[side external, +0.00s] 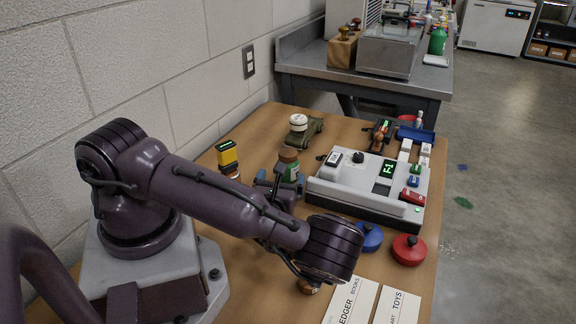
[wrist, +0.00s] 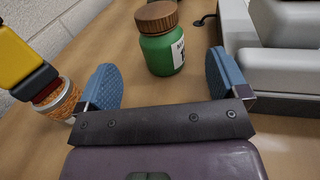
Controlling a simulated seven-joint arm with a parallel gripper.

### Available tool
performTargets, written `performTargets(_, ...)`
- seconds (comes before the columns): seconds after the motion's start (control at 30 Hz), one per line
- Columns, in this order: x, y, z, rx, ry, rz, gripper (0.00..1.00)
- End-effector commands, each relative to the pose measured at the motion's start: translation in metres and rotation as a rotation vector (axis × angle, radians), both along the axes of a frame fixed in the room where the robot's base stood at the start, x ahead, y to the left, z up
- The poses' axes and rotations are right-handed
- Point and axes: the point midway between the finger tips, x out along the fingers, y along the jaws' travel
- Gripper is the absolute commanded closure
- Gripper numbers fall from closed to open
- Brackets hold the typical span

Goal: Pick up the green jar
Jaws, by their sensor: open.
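The green jar (wrist: 163,54) has a brown ribbed lid and a white label. It stands upright on the wooden table, ahead of my gripper and between the lines of its two fingers in the wrist view. It also shows in the side external view (side external: 290,173), partly hidden behind my gripper. My gripper (wrist: 158,78) is open, with blue pads spread wide and nothing between them. In the side external view my gripper (side external: 277,190) is low near the table, close to the jar; I cannot tell whether they touch there.
A grey console (side external: 340,185) with buttons stands right of the jar. A yellow and black item (side external: 227,153) sits over a small orange jar (wrist: 62,97) at left. A toy truck (side external: 306,132) stands behind. Blue (side external: 368,237) and red (side external: 409,249) knobbed discs lie at front right.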

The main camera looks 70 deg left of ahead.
Motion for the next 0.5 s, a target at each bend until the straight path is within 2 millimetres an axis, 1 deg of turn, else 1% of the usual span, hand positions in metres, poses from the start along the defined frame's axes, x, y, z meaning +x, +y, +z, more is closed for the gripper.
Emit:
performTargets(0.03,-0.001,0.001,-0.010,-0.001,0.003,0.001,0.07)
performTargets(0.13,0.007,0.014,-0.008,-0.001,-0.001,0.005,0.07)
performTargets(0.37,0.016,0.027,-0.008,-0.002,-0.001,0.003,0.07)
performTargets(0.5,0.027,0.046,-0.007,-0.001,-0.001,0.004,0.07)
